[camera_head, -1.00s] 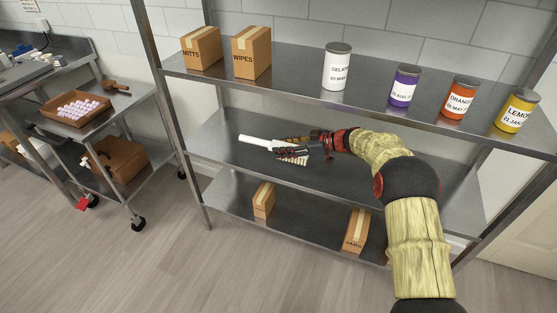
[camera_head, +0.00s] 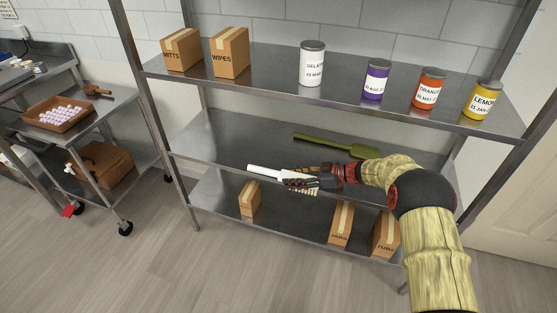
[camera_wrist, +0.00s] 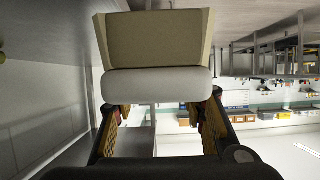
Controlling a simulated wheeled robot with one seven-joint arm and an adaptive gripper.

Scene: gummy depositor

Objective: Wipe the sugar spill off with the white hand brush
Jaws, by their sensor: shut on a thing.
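The white hand brush (camera_head: 266,172) is in my gripper (camera_head: 308,182), in front of the shelf rack near the front of the middle shelf. Its white handle points left and pale bristles show just below the gripper. In the wrist view, the white brush body (camera_wrist: 157,84) spans between the fingers (camera_wrist: 163,112), with its beige bristle block (camera_wrist: 155,40) beyond. My gripper is shut on the brush. I cannot make out a sugar spill in either current view.
A green long-handled tool (camera_head: 335,144) lies on the middle shelf (camera_head: 225,140). Boxes and labelled cans, such as the gelatin can (camera_head: 312,65), stand on the top shelf. Boxes (camera_head: 341,224) stand on the bottom shelf. A cart (camera_head: 100,128) with a gummy tray (camera_head: 42,120) is left.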

